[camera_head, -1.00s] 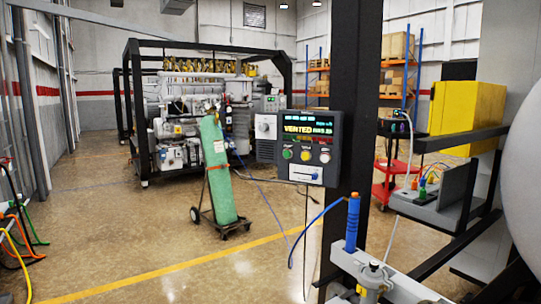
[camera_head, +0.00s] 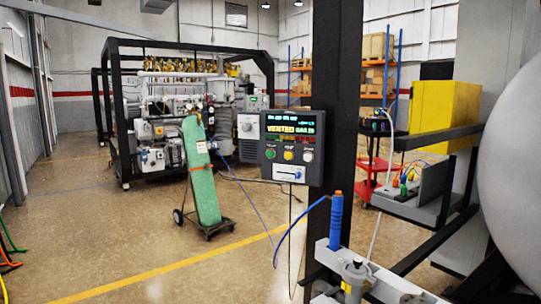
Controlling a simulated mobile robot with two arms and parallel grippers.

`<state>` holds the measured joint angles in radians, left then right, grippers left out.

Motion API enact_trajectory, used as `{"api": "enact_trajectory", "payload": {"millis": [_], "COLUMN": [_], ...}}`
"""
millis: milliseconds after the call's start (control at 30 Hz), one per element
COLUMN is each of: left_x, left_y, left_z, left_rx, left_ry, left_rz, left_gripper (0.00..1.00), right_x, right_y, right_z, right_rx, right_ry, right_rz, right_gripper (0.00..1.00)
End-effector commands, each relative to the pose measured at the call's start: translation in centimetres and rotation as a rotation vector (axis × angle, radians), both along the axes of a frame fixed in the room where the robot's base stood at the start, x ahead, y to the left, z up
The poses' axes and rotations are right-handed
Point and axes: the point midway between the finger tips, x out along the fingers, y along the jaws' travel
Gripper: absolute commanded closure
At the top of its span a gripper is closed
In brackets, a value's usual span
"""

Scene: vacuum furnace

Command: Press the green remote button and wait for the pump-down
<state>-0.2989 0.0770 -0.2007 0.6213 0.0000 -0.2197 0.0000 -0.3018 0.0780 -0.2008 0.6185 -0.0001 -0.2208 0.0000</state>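The control panel (camera_head: 290,148) is a dark box mounted on a black post at the middle of the head view. Its screen (camera_head: 294,128) reads "VENTED" in yellow with smaller green text. Below the screen are a green button (camera_head: 270,153), a yellow button (camera_head: 289,155) and a whitish or red button (camera_head: 308,156). A small white-and-blue label or switch sits under them. Neither of my grippers is in view.
A black post (camera_head: 339,60) stands behind the panel. A green gas cylinder (camera_head: 203,175) on a wheeled cart stands to the left. A large grey rounded vessel (camera_head: 512,160) fills the right edge. Open floor lies at the lower left.

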Motion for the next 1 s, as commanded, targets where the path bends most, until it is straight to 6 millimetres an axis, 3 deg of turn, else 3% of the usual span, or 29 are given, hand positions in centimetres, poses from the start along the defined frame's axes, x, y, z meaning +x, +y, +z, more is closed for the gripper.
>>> {"api": "enact_trajectory", "payload": {"millis": [367,667,1000], "left_x": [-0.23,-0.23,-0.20], "left_y": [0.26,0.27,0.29], "left_z": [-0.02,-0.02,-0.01], "left_rx": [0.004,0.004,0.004], "left_ry": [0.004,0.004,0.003], "left_rz": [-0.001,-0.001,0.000], "left_gripper": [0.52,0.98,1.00], "right_x": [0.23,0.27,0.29], "right_y": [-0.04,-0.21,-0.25], "right_z": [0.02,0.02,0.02], "right_rx": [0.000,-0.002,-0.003], "right_ry": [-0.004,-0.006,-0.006], "right_rz": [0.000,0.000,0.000], "right_gripper": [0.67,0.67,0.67]}}
